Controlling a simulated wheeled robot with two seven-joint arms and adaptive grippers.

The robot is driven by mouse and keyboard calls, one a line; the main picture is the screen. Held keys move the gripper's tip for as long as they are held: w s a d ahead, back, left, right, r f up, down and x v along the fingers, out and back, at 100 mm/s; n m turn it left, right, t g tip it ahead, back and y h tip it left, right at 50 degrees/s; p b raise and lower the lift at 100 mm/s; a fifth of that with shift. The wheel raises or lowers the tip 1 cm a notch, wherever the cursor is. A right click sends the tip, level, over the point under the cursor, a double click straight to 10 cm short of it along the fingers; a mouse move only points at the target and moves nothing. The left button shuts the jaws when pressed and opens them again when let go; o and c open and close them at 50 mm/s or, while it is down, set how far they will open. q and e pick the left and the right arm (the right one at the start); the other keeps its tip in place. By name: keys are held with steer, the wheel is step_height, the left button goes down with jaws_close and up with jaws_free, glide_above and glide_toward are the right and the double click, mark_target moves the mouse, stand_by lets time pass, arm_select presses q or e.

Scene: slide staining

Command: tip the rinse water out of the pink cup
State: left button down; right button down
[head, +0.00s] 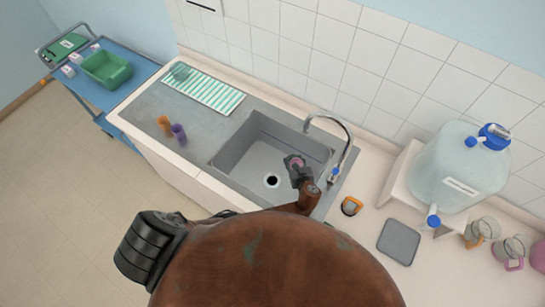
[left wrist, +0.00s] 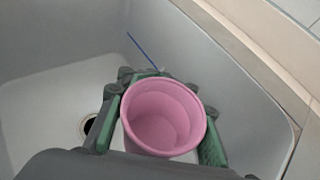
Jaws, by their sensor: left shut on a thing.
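The pink cup (left wrist: 163,113) is between the green-edged fingers of my left gripper (left wrist: 160,120) in the left wrist view, which are shut on its sides. Its mouth faces the wrist camera and its inside shows pink to the bottom; I cannot tell if water is in it. In the head view my left gripper (head: 298,168) is over the right part of the grey sink (head: 240,160), with a bit of the pink cup (head: 296,162) showing. The round drain (head: 272,180) is left of it. My right gripper is not in view.
A curved tap (head: 345,128) stands at the sink's right. An orange cup (head: 163,123) and a purple cup (head: 179,132) stand on the counter left of it, near a striped mat (head: 205,92). A large water jug (head: 460,168) and grey square pad (head: 398,242) are at right.

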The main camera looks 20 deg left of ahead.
arm_select(q)
steer(key=shift+a+f+n+g+h+p, duration=0.2)
steer(key=shift+a+n+h+p, duration=0.4)
steer(key=shift+h, duration=0.2)
steer(key=shift+a+f+n+g+h+p, duration=0.2)
steer(key=shift+a+n+h+p, duration=0.3)
steer(key=shift+a+h, duration=0.25)
steer(key=shift+a+r+n+h, duration=0.1)
steer(key=shift+a+n+h, duration=0.2)
steer(key=shift+h, duration=0.25)
steer(key=shift+a+r+n+g+h+p, duration=0.15)
steer(key=shift+a+n+g+h+p, duration=0.2)
steer(key=shift+h+p, duration=0.35)
steer(key=shift+n+h, duration=0.25)
steer(key=shift+h, duration=0.15)
